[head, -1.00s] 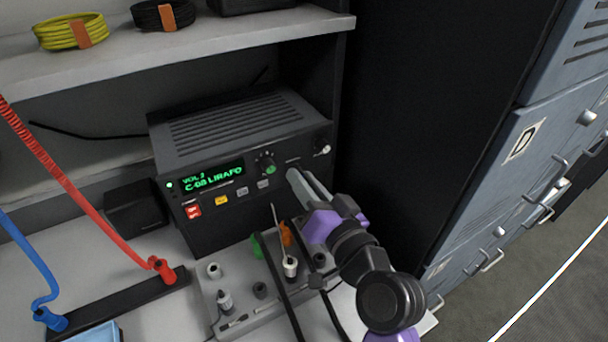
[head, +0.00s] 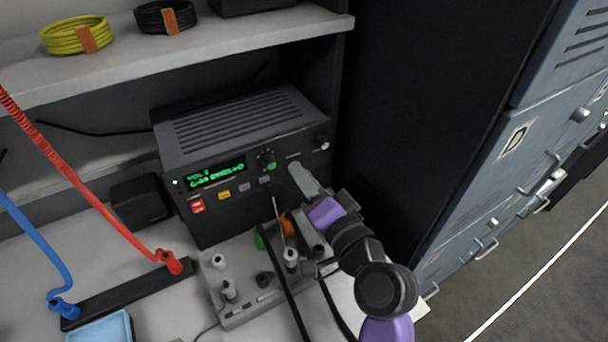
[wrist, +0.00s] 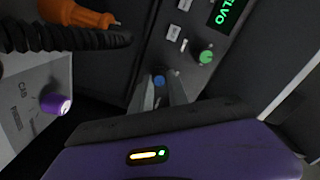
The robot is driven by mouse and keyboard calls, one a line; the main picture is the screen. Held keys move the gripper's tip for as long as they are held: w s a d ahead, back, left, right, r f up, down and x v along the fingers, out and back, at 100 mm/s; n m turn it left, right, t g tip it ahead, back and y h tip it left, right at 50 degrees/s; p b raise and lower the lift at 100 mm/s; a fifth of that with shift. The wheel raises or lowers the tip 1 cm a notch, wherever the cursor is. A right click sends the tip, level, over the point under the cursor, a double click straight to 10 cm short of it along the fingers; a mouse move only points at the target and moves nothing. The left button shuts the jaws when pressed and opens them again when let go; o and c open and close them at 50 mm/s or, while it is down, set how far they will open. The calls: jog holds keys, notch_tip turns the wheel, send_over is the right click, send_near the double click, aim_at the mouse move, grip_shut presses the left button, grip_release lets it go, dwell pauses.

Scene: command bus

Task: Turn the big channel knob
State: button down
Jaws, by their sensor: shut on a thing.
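In the wrist view, my two grey fingers (wrist: 160,90) are shut on a dark knob with a blue cap (wrist: 158,80), which I take as the channel knob. In the head view my fingers hide this knob. A smaller green-capped knob (head: 271,166) sits to its left; it also shows in the wrist view (wrist: 206,57).
Red (head: 90,185) and blue (head: 30,245) cords are at left. A dark cabinet side (head: 420,100) rises at right.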

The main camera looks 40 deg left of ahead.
jog(key=c, duration=1.3)
grip_release()
jog(key=v, duration=0.8)
jog(key=shift+b, duration=0.35)
jog(key=shift+w, duration=0.1)
